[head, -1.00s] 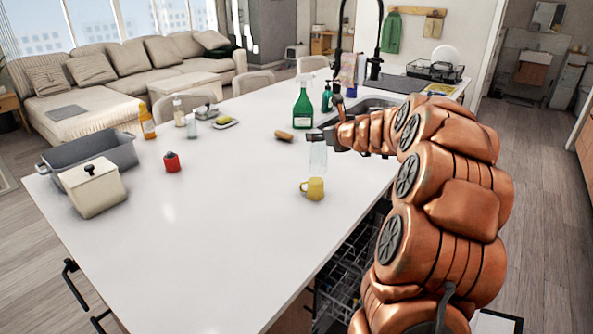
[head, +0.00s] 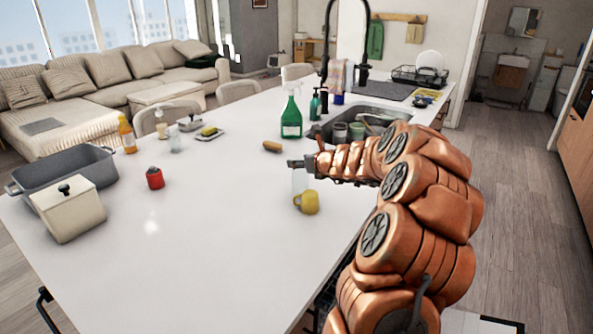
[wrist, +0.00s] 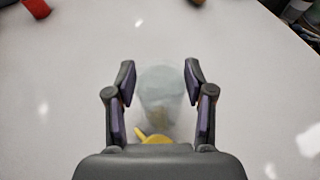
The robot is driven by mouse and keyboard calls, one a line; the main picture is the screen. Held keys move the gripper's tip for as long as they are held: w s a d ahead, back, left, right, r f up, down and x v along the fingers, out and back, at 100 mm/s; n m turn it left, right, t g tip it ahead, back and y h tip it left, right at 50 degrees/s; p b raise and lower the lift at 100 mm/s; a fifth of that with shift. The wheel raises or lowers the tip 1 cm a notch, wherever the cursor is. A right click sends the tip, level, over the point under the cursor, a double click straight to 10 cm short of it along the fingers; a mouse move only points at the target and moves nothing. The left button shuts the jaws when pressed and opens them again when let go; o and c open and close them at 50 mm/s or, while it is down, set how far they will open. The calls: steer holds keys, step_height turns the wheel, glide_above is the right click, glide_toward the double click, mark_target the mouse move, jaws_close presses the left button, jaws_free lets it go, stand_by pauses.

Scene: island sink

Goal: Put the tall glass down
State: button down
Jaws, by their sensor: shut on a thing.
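The tall glass (head: 299,181) is clear and hard to see in the head view. It hangs upright below my gripper (head: 296,164), just behind the yellow mug (head: 307,202), which hides its lower part. In the wrist view the glass (wrist: 160,83) shows as a pale, see-through round shape between the two fingers of my gripper (wrist: 160,85). My gripper is shut on it. I cannot tell whether its base touches the white counter (head: 190,260). The yellow mug (wrist: 153,138) also shows close below the glass in the wrist view, partly hidden by my gripper.
A brown sponge-like item (head: 272,146) and a green spray bottle (head: 291,115) stand behind my gripper. The sink (head: 368,117) holds several dishes. A red jar (head: 155,178), cream box (head: 68,209) and grey tub (head: 60,170) are at left. The middle counter is clear.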

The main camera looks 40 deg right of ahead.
steer(key=shift+a+f, duration=0.1)
steer(key=shift+f, duration=0.7)
steer(key=shift+f, duration=0.2)
steer(key=shift+c, duration=2.1)
jaws_free()
steer(key=shift+r, duration=0.1)
